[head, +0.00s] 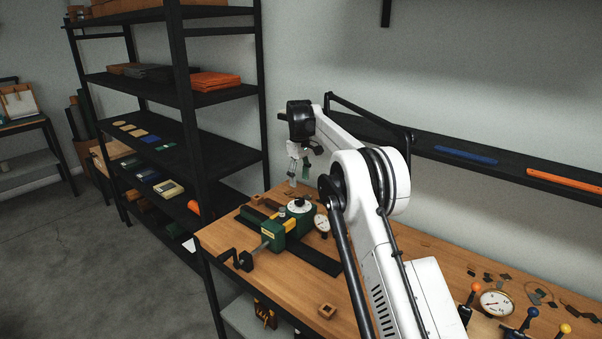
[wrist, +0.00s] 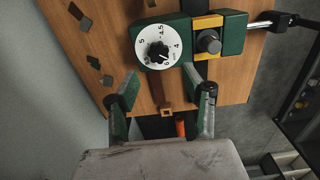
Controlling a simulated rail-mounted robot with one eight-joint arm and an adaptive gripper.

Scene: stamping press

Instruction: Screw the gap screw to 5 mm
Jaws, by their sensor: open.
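The green and yellow press (head: 285,229) sits on the wooden bench. A round white dial with a black knob (wrist: 158,50), which looks like the gap screw, is on top of it; the dial also shows in the head view (head: 299,205). Numbers including 4, 4.5 and 5 ring the knob. I cannot clearly read which mark the knob points to. My gripper (wrist: 166,88) is open and empty, its two fingers spread below the dial in the wrist view and apart from the knob. In the head view my gripper (head: 298,176) is above the press.
A crank handle (head: 238,259) sticks out at the press's left. A small round gauge (head: 322,222) stands beside the press, and a larger gauge (head: 496,303) lies at the bench's right. Metal scraps (wrist: 93,62) lie on the bench. A black shelf rack (head: 187,110) stands behind left.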

